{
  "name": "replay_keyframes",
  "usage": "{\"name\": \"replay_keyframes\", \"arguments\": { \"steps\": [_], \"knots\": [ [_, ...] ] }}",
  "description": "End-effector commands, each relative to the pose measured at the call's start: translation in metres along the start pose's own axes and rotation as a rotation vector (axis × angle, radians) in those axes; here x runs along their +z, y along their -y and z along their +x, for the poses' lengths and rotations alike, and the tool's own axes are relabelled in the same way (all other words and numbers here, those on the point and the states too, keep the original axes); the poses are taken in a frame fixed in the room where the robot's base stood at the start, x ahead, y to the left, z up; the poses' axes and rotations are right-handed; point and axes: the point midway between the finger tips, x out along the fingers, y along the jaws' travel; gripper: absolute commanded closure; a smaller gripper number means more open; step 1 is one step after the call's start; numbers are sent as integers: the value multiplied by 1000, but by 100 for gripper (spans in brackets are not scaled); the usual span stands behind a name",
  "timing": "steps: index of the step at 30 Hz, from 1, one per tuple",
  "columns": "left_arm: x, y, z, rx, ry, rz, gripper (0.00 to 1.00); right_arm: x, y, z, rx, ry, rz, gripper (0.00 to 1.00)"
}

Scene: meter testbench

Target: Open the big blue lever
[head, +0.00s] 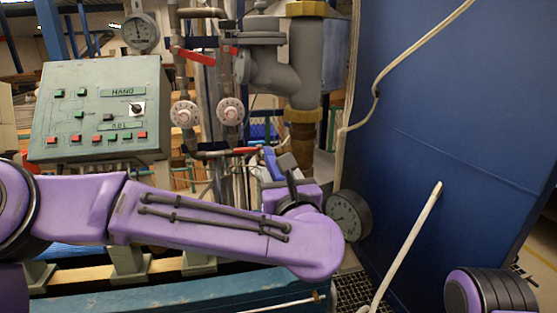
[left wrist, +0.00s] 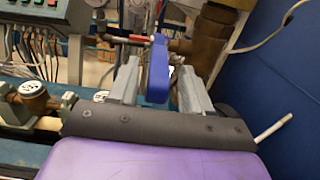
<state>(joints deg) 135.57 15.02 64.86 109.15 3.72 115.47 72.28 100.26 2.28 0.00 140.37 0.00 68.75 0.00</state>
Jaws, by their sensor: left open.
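The big blue lever (left wrist: 157,72) stands upright in the left wrist view, between the two grey fingers of my left gripper (left wrist: 159,68). The fingers are spread apart, with a visible gap on each side of the lever. In the head view, the blue lever (head: 271,163) shows as a small piece beyond my purple left wrist, beside the grey finger of my left gripper (head: 284,163). The lever's lower part is hidden by the wrist. My right gripper does not show.
A control panel (head: 99,112) with buttons stands at left. A red-handled valve (head: 196,57), two round dials and thick grey pipes (head: 305,65) are behind the arm. A pressure gauge (head: 349,216) sits close right of my wrist. A blue wall (head: 455,120) bounds the right.

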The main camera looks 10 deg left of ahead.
Motion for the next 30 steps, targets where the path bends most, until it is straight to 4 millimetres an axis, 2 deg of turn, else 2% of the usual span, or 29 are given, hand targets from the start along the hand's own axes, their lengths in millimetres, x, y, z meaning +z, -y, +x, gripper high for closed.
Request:
{"name": "replay_keyframes", "arguments": {
  "steps": [1,6,15,19,20,23,30],
  "knots": [
    [4,-1,10,2,-3,1,51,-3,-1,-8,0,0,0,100],
    [2,0,30,0,0,2,51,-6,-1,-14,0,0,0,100],
    [-1,0,34,0,1,2,51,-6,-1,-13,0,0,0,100],
    [0,0,34,0,1,3,93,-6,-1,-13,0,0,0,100],
    [0,0,34,0,1,3,100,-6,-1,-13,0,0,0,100],
    [0,4,33,-1,1,4,100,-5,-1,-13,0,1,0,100],
    [5,0,34,-1,-33,2,100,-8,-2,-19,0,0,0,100]
  ]
}}
